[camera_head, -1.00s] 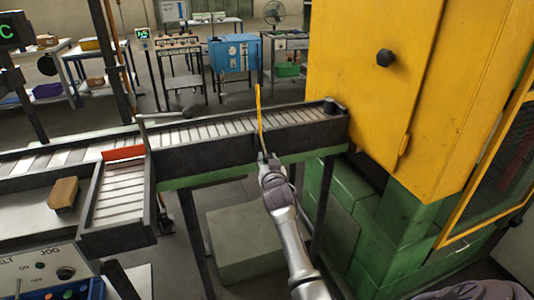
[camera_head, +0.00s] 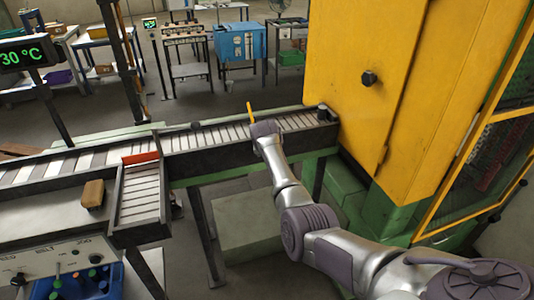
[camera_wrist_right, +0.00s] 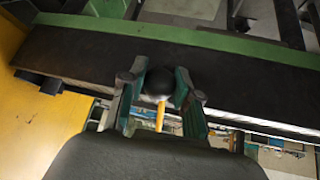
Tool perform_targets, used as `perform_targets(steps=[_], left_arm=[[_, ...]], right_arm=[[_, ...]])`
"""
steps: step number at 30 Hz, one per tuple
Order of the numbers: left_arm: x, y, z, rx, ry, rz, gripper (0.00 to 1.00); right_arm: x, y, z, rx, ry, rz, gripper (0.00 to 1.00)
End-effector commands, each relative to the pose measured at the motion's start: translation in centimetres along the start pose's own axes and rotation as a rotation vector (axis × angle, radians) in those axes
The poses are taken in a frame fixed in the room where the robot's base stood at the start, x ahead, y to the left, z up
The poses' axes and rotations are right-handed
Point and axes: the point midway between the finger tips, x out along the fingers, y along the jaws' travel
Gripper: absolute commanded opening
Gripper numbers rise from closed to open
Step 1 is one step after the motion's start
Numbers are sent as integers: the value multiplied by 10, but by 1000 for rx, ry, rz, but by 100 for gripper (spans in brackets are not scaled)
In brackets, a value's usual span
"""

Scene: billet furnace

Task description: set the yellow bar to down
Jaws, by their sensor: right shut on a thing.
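The yellow bar (camera_head: 250,108) shows at the front side of the roller conveyor (camera_head: 200,152). Its upper end rises above my right gripper and leans slightly left; its lower part is hidden behind the gripper and wrist. My right gripper (camera_head: 258,127) reaches the conveyor's front wall. In the right wrist view, a black round knob (camera_wrist_right: 158,82) sits between the fingers of my right gripper (camera_wrist_right: 160,76), which are shut on it. A yellow length of the bar (camera_wrist_right: 160,115) runs from the knob toward the palm. My left gripper is in neither view.
A yellow cabinet (camera_head: 365,100) on a green base stands close right of the gripper. A side chute (camera_head: 138,192) and a control panel (camera_head: 55,258) are at the left. A grey-green block (camera_head: 240,222) lies beneath the conveyor. Tables stand behind.

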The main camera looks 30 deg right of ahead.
Motion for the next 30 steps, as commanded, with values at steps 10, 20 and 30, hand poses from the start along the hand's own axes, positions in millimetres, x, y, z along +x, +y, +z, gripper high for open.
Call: perform_targets(steps=[10, 20, 30], left_arm=[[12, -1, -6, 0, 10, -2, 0], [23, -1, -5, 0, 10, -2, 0], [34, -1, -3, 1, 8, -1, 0]], right_arm=[[-9, 0, -14, -39, -185, 37, 0], [-15, 0, -25, -46, -219, 44, 0], [-25, -1, -43, -45, -208, 42, 0]])
